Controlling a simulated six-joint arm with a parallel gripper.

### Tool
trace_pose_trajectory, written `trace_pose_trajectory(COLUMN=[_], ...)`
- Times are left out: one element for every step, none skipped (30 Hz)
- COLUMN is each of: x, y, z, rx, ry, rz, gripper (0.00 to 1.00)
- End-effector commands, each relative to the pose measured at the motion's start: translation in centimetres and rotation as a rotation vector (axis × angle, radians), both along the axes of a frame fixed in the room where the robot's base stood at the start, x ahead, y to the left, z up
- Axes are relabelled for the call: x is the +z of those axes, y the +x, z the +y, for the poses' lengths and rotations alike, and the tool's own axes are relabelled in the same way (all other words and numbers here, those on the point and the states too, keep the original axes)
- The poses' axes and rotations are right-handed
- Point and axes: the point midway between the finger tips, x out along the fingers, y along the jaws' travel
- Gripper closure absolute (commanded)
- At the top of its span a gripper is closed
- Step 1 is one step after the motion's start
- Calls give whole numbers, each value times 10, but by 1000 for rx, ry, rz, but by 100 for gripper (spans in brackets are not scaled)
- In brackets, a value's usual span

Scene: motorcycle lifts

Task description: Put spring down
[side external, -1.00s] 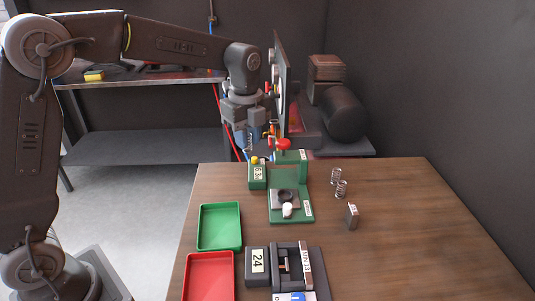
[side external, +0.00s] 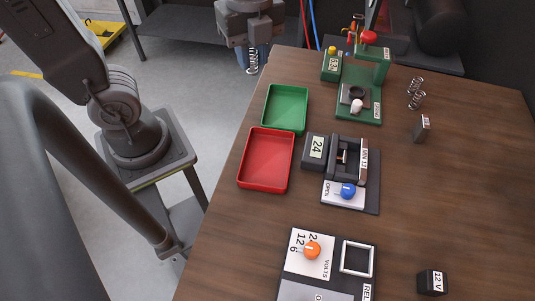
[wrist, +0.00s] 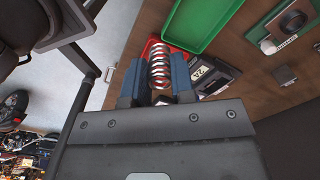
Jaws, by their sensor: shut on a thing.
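My gripper (side external: 252,66) is shut on a metal coil spring (wrist: 159,70). The spring stands out between the blue fingers in the wrist view. In the side view my gripper hangs near the table's far left edge, above and left of the green tray (side external: 285,108). The red tray (side external: 266,160) lies in front of the green one. Both trays look empty.
A black fixture (side external: 345,172) with a blue knob and a "24" block (side external: 316,150) sits right of the red tray. A volts panel (side external: 312,262) is in front. The right of the table is largely clear.

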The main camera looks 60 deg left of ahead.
Motion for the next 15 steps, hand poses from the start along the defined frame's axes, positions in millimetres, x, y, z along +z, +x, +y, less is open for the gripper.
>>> trace_pose_trajectory(x=[-2, -3, -5, -6, -9, -12, -15, -19, -24, -28, -32, -37, -41, -45, -50], y=[-7, -9, -12, -14, -15, -17, -18, -20, -21, -23, -24, -26, -27, -29, -31], z=[-1, -1, -3, -5, -8, -13, -18, -24, -32, -39, -45, -54, -61, -67, -75], rx=[0, 1, 1, 1, -1, -2, -4, -5, -7, -8, -8, -8, -8, -8, -7], ry=[0, 0, 0, 0, 0, 0, 0, 0, 1, 2, 2, 2, 2, 3, 3], rz=[-1, -1, 0, 1, 2, 3, 3, 5, 5, 7, 6, 7, 6, 6, 6], gripper=[100, 100, 100, 100, 100, 100, 100, 100, 100, 100, 100, 100, 100, 100, 100])
